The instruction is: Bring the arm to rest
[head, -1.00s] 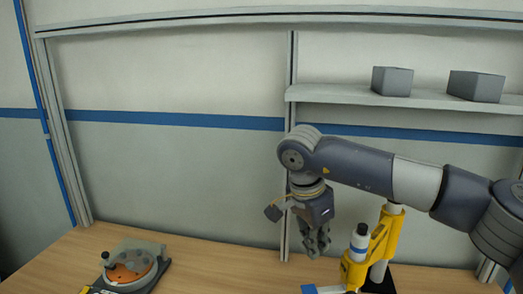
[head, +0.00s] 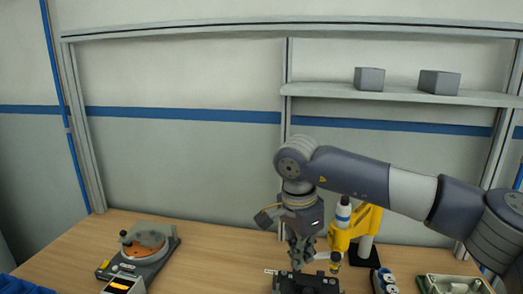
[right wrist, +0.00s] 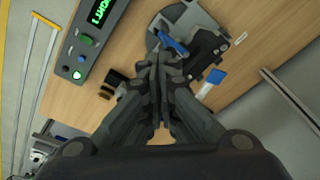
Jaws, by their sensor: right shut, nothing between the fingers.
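My right arm (head: 365,180) comes in from the right in the head view and bends down at a rounded grey joint. My right gripper (head: 301,262) points down over the bench, its fingers together and empty. A black fixture (head: 308,284) shows just below the fingertips; whether they touch it I cannot tell. In the right wrist view the gripper (right wrist: 162,58) is also closed, with a blue part (right wrist: 172,45) close to the tips. My left gripper is not in view.
A grey device with an orange disc (head: 147,243) stands on the left of the wooden bench (head: 225,262). A green circuit board tray (head: 455,286) is at the right. Two grey boxes (head: 439,82) sit on the shelf.

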